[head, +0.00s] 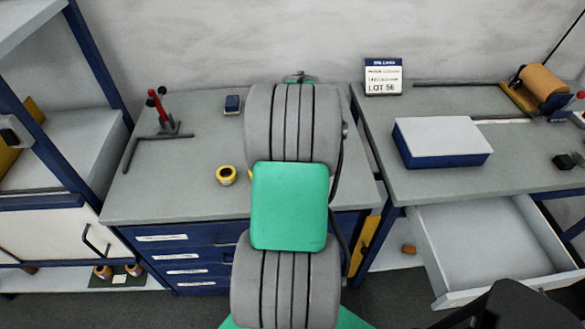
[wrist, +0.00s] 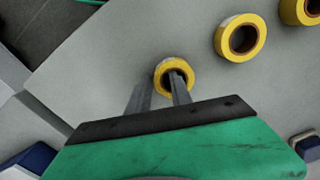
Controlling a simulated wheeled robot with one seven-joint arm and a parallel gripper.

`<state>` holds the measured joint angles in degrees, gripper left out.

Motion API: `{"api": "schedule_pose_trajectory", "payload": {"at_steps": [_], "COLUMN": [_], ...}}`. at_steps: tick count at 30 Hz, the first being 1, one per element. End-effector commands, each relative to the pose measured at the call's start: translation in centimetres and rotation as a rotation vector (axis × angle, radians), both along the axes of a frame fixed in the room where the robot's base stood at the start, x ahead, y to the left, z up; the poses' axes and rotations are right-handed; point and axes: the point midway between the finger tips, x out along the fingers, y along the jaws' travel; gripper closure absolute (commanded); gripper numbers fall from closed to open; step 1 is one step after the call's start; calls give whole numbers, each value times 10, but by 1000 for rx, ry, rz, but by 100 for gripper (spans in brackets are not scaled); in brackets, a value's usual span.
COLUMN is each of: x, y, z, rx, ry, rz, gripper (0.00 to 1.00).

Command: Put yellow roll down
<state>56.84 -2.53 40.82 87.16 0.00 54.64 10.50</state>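In the wrist view my gripper (wrist: 161,78) has its two fingers at a small yellow roll (wrist: 186,67) with a dark centre. One finger overlaps the roll's hole and the other lies along its left outer side, so the fingers look shut on its wall. Whether the roll touches the worktop is unclear. Two more yellow rolls show at the upper right, one whole (wrist: 222,38) and one cut by the frame edge (wrist: 292,10). In the head view one yellow roll (head: 226,175) lies on the grey worktop (head: 180,195); my arm hides the gripper.
A red-handled tool (head: 162,112) and a small blue block (head: 232,104) stand on the left worktop. The right bench carries a white-topped blue box (head: 442,140) and a copper-coloured roll (head: 543,83). An open drawer (head: 490,245) juts out below it. Worktop left of the yellow roll is clear.

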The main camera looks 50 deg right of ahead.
Motion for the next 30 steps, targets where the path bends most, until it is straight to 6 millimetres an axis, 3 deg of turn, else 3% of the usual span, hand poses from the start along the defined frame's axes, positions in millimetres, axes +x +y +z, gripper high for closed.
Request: {"api": "schedule_pose_trajectory", "payload": {"at_steps": [5,14,30], "x": [0,0,1], "y": [0,0,0], "z": [0,0,1], "rx": [-1,-2,-2], "ry": [0,-1,-1], "rz": [1,1,1], "gripper": [76,100,100]}}
